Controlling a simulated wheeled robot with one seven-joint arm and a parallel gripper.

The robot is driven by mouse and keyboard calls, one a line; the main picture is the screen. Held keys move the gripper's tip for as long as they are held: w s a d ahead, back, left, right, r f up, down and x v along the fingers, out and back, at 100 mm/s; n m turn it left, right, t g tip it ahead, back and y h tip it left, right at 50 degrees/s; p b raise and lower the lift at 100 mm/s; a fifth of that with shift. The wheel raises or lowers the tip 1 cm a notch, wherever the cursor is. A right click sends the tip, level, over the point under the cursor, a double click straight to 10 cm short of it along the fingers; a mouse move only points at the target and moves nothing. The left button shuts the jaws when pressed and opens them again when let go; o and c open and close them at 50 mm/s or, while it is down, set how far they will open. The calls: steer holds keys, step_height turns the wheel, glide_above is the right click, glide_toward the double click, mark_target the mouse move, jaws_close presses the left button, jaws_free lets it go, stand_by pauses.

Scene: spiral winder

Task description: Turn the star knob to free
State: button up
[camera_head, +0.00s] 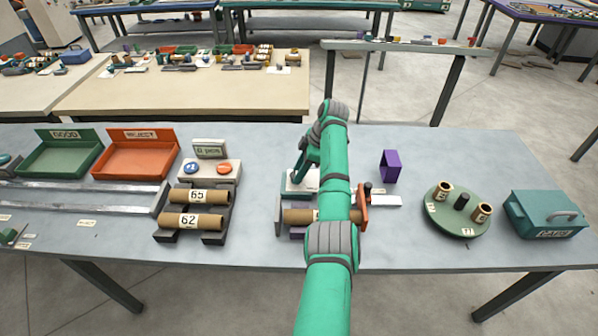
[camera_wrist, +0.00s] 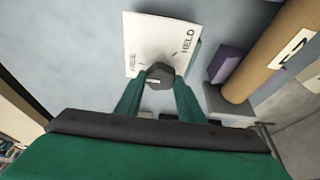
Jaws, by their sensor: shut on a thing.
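The star knob (camera_wrist: 160,72) is a small dark faceted knob with a pale mark on its lower left side. It sits at the edge of a white plate (camera_wrist: 150,35) in the wrist view. The plate has the word FREE at its left and HELD at its right. My gripper (camera_wrist: 158,84) is shut on the knob, with one green finger on either side. In the head view the white plate (camera_head: 296,186) shows just left of my arm. The knob and fingertips are hard to make out there.
A cardboard tube (camera_wrist: 283,48) and a purple block (camera_wrist: 228,64) lie right of the plate in the wrist view. On the table stand tubes on a rack (camera_head: 192,221), a purple piece (camera_head: 390,165), a green turntable (camera_head: 460,226) and a teal box (camera_head: 540,212).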

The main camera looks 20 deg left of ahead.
steer(key=o, duration=1.1)
steer(key=v, duration=1.1)
steer(key=shift+a, duration=0.1)
